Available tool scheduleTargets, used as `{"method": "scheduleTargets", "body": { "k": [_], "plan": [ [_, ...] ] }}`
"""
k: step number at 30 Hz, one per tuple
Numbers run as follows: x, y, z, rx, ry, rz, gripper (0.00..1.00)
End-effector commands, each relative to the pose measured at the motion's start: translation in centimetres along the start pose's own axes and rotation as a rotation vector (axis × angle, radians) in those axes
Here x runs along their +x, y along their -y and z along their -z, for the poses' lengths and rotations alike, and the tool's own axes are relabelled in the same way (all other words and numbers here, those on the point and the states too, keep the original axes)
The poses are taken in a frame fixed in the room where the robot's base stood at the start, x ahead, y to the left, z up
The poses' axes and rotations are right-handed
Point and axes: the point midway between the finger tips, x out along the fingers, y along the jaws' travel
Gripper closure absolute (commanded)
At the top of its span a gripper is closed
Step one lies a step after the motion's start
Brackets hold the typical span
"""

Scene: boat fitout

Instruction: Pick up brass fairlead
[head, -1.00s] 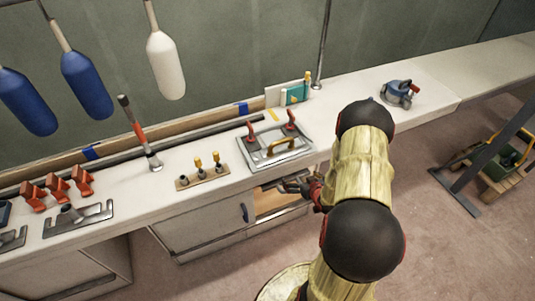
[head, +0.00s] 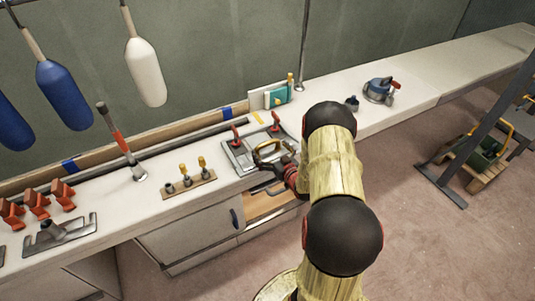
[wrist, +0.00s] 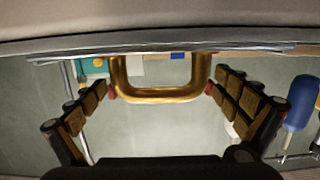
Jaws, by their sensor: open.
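The brass fairlead (head: 267,150) is a gold loop standing on a grey metal plate (head: 235,158) with two red-handled clamps (head: 275,123) on the counter. In the wrist view the fairlead (wrist: 160,97) spans the space between my fingers. My gripper (wrist: 161,90) is open, with one padded finger on each side of the loop; I cannot tell if they touch it. In the head view my gripper (head: 276,178) is at the counter's front edge, close in front of the fairlead, partly hidden by my arm.
Left of the plate stand a wooden strip with brass-topped pegs (head: 188,185) and a red-handled tool (head: 121,145). A teal-and-white item (head: 275,97) stands behind. A blue winch-like device (head: 380,90) is at right. An open drawer (head: 268,205) lies below the counter.

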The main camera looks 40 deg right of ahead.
Motion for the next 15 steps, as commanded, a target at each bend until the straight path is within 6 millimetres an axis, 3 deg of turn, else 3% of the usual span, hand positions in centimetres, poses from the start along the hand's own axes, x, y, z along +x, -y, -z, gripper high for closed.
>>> {"method": "scheduleTargets", "body": {
  "k": [4, 10, 15],
  "plan": [
    [1.69, -0.03, -0.06, 0.000, -0.001, -0.001, 0.00],
    [1.78, -0.07, 0.11, 0.000, 0.000, -0.001, 0.00],
    [1.76, -0.07, 0.11, 0.000, 0.000, -0.001, 0.09]
  ]
}}
